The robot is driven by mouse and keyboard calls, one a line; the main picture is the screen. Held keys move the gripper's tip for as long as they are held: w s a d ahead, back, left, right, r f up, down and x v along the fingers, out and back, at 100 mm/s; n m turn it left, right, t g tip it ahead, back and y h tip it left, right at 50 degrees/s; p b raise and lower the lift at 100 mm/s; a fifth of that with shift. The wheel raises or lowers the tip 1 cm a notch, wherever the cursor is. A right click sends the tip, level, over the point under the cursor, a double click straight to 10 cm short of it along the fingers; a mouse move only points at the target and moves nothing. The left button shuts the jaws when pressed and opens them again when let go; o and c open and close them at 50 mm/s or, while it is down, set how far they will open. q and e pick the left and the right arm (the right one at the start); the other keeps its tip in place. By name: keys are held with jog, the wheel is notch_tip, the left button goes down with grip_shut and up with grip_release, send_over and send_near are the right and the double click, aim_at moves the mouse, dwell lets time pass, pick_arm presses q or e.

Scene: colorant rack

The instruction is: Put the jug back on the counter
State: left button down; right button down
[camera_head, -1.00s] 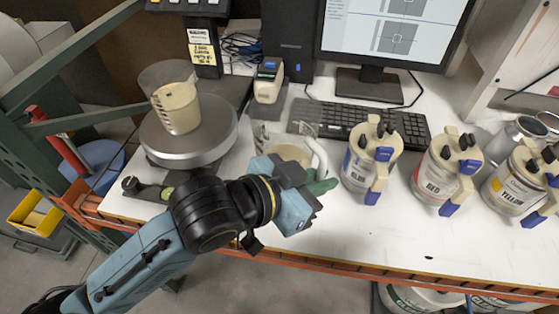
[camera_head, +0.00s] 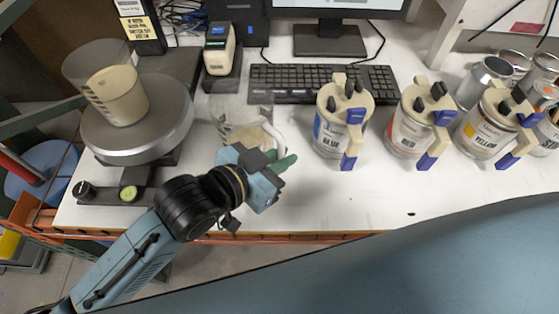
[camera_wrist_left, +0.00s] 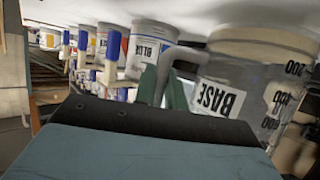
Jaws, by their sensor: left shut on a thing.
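The clear jug (camera_head: 268,112) with a white handle and cream contents is at the counter (camera_head: 330,200), left of the jars. It looks upright and is partly hidden by my gripper. In the left wrist view the jug (camera_wrist_left: 255,75) shows a BASE label and volume marks, upside down in that picture. My left gripper (camera_head: 284,163) is shut on the jug's handle, its green fingers also showing in the wrist view (camera_wrist_left: 165,90). I cannot tell whether the jug's bottom touches the counter. My right gripper is not in view.
A scale (camera_head: 140,140) carries a clear beaker (camera_head: 117,95) at the left. Blue (camera_head: 330,135), red (camera_head: 408,135) and yellow (camera_head: 485,135) labelled jars stand to the right. A keyboard (camera_head: 320,83) lies behind. The counter's front middle is clear.

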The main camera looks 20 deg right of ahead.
pick_arm(q)
jog(key=shift+f, duration=0.7)
jog(key=shift+f, duration=0.1)
jog(key=c, duration=1.5)
grip_release()
jog(key=shift+f, duration=0.1)
jog(key=shift+o, duration=0.2)
jog(key=shift+a+r, duration=0.2)
jog(key=shift+r, duration=0.05)
jog(key=v, duration=1.1)
jog(key=shift+s+a+p, duration=0.2)
jog(key=shift+s+p, duration=0.05)
jog(key=shift+p, duration=0.1)
